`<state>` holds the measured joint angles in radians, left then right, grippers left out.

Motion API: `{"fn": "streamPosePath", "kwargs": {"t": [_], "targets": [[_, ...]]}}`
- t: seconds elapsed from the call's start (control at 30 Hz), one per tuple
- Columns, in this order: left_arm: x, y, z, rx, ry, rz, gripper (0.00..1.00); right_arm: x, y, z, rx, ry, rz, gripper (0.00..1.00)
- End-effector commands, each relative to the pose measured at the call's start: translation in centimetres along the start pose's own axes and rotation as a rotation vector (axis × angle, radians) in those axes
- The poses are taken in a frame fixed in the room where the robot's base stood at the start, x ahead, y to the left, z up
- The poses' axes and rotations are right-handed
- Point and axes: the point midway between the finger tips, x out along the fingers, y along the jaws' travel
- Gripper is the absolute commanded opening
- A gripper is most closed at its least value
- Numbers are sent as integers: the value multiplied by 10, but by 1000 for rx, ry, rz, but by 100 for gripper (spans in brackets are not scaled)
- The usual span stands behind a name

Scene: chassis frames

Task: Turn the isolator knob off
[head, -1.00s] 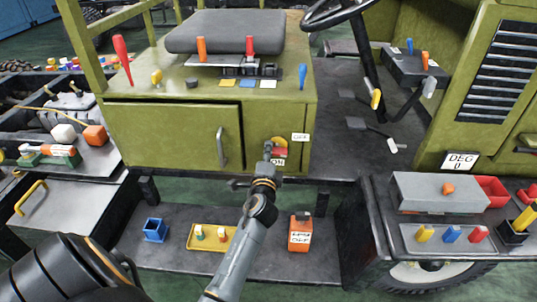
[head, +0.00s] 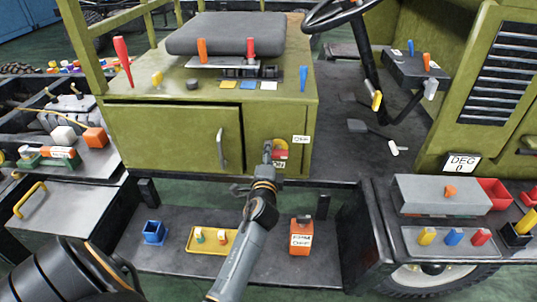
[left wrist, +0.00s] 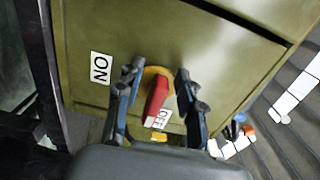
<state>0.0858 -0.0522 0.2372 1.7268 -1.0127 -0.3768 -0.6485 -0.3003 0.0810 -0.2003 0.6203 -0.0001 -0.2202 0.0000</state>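The isolator knob has a red handle on a yellow round base (head: 279,143), on the front of the olive cabinet, right of its door. In the left wrist view the red handle (left wrist: 157,95) stands upright with a slight tilt, over the yellow base. My left gripper (head: 268,152) is in front of the knob and hides part of it. In the left wrist view its two fingers (left wrist: 155,88) are open, one on each side of the handle, with a gap visible on the right. A white label (left wrist: 101,68) sits left of the knob; another (left wrist: 158,117) sits below it. My right gripper is not in view.
The cabinet door (head: 175,135) with a grey handle (head: 221,147) is left of the knob. A lower shelf holds a blue holder (head: 154,232), a yellow tray (head: 194,240) and an orange container (head: 300,238). The steering wheel (head: 340,12) is above right.

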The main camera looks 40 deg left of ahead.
Motion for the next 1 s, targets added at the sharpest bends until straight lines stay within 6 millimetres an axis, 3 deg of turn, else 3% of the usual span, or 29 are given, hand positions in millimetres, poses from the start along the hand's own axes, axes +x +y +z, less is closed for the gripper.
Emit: {"fn": "streamPosePath", "kwargs": {"t": [0.27,0.7,1.0], "targets": [[-5,0,0,1,1,-1,38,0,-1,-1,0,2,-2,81],[-69,0,0,0,1,1,38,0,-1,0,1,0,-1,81],[-75,0,0,0,1,-1,38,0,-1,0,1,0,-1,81]]}}
